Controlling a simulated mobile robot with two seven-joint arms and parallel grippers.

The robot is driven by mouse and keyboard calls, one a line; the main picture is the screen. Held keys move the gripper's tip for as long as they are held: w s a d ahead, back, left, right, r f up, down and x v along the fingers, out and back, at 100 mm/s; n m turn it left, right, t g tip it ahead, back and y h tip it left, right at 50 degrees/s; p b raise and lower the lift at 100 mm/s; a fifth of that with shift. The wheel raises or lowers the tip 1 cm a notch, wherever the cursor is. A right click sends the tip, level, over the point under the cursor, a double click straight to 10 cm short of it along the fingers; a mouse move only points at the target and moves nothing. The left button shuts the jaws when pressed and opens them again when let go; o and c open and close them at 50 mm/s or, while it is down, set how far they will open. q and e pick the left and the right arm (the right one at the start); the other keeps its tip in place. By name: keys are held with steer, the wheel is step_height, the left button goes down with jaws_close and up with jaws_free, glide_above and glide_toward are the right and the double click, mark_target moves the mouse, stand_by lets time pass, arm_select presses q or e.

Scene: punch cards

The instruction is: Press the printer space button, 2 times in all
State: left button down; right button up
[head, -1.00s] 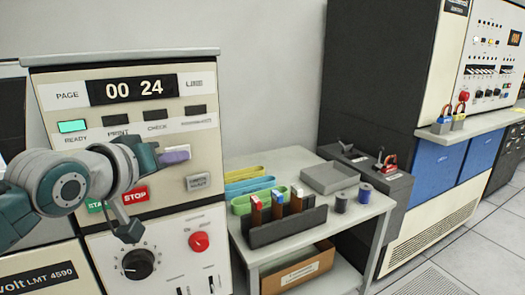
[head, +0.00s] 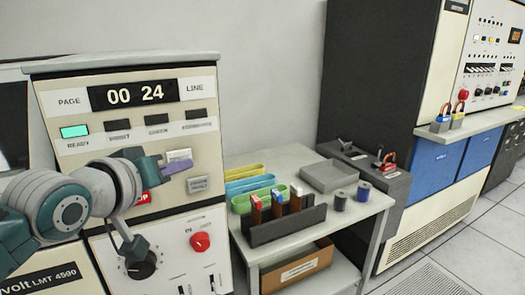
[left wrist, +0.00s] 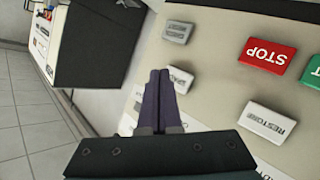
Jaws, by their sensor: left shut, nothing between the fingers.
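The printer panel (head: 75,95) shows "00 24" on its page and line display (head: 133,93), with the ready lamp (head: 74,132) lit. The space button (head: 179,154) is a pale key on the panel's upper right. In the left wrist view the space button (left wrist: 181,79) is partly covered by my fingers, its label only partly readable. My left gripper (head: 185,164) is shut and empty, its purple fingertips just below that button in the head view. In the left wrist view the fingertips (left wrist: 160,73) lie beside it; contact cannot be told. My right gripper is out of view.
The red stop button (left wrist: 268,55), the restore button (left wrist: 267,122) and another grey button (left wrist: 177,32) are close by. A black knob (head: 141,264) and a red knob (head: 200,242) are lower down. A side table (head: 365,212) with trays stands right.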

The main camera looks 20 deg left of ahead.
arm_select(q)
steer(key=s+d+p, duration=0.2)
steer(key=d, duration=0.1)
steer(key=shift+s+d, duration=0.2)
steer(key=shift+s, duration=0.2)
stand_by(2.3)
steer(key=s+d+n+t+b, duration=0.1)
steer(key=d+n+t+b, duration=0.1)
steer(key=b, duration=0.1)
steer(key=s+n+t+b, duration=0.1)
steer(key=t, duration=0.1)
steer(key=shift+s+d+f+n, duration=0.3)
steer(key=shift+s+d+n, duration=0.05)
steer(key=shift+d+n, duration=0.05)
steer(key=shift+b, duration=0.3)
